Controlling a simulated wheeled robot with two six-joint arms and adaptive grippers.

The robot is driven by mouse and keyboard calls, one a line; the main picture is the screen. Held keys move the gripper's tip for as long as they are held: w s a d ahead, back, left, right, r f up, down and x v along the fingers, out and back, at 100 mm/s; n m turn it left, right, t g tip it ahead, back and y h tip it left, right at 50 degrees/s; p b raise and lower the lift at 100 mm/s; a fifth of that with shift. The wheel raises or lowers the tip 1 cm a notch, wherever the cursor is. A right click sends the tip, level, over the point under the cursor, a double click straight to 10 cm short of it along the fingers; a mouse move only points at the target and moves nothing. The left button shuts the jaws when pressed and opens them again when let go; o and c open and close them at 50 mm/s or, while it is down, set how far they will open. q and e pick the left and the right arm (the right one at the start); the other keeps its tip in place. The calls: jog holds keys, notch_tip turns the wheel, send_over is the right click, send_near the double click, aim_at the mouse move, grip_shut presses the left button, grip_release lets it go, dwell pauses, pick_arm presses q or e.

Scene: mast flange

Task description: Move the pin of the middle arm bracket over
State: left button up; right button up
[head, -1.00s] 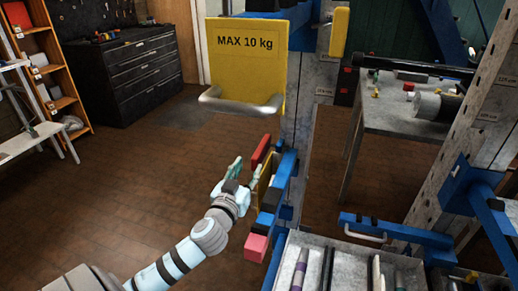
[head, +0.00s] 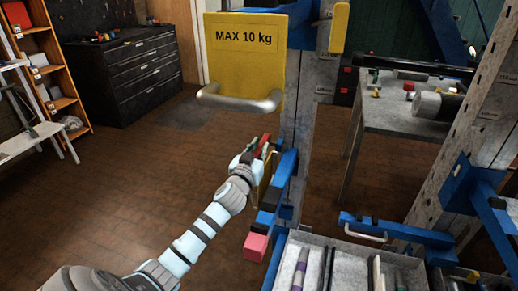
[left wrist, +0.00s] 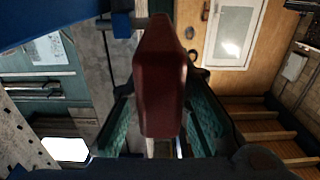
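The blue middle arm bracket (head: 282,180) stands on the left grey mast, with a yellow plate (head: 265,178) beside it. A red grip (head: 266,141), apparently the head of the pin, shows at its upper end. My left gripper (head: 250,152) is at this red grip. In the left wrist view the dark red grip (left wrist: 160,85) lies between the two teal fingers (left wrist: 160,112). The fingers stand apart on either side of it; I cannot see firm contact. The pin's shaft is hidden. My right gripper is not in view.
A yellow "MAX 10 kg" plate (head: 243,60) with a grey bar handle (head: 240,102) hangs above my left gripper. A pink-red block (head: 256,246) ends a lower blue beam. A grey tray (head: 345,262) with tools lies at lower right. The floor at left is clear.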

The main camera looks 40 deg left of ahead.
pick_arm(q)
grip_shut()
jog(key=shift+w+d, duration=0.2)
jog(key=shift+d, duration=0.4)
jog(key=shift+w+d, duration=0.15)
jog(key=shift+d, duration=0.45)
jog(key=o, duration=0.5)
grip_release()
jog(key=shift+f, duration=0.1)
jog(key=o, duration=0.3)
jog(key=shift+w+d, duration=0.1)
jog(key=shift+d, duration=0.05)
jog(key=shift+o, duration=0.2)
jog(key=v, duration=1.2)
